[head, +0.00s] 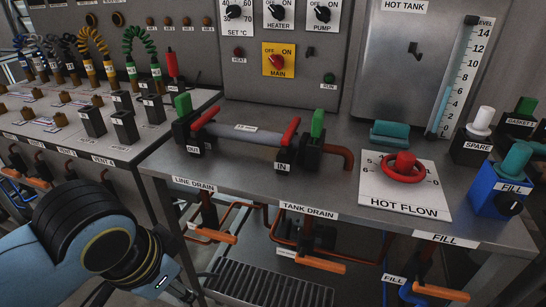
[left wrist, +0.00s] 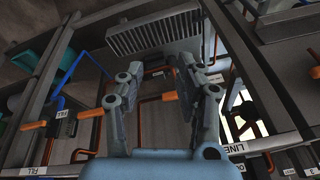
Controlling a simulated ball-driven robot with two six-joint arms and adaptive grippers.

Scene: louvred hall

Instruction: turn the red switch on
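The red switch (head: 277,62) is a small red knob on a yellow plate marked OFF, ON and MAIN, on the upright grey panel at the back. Which mark its knob points to is too small to tell surely. My left arm comes in at the lower left of the head view, low in front of the bench and well away from the switch. In the left wrist view my left gripper (left wrist: 160,68) has its two fingers spread apart with nothing between them. The switch is not seen in that view. My right gripper is in neither view.
The steel bench (head: 243,178) carries a pipe with green and red handles. A red HOT FLOW wheel (head: 403,167) sits to the right. Orange-handled drain valves (head: 214,235) hang below the front edge. A red lever (head: 172,66) stands near the cables at left.

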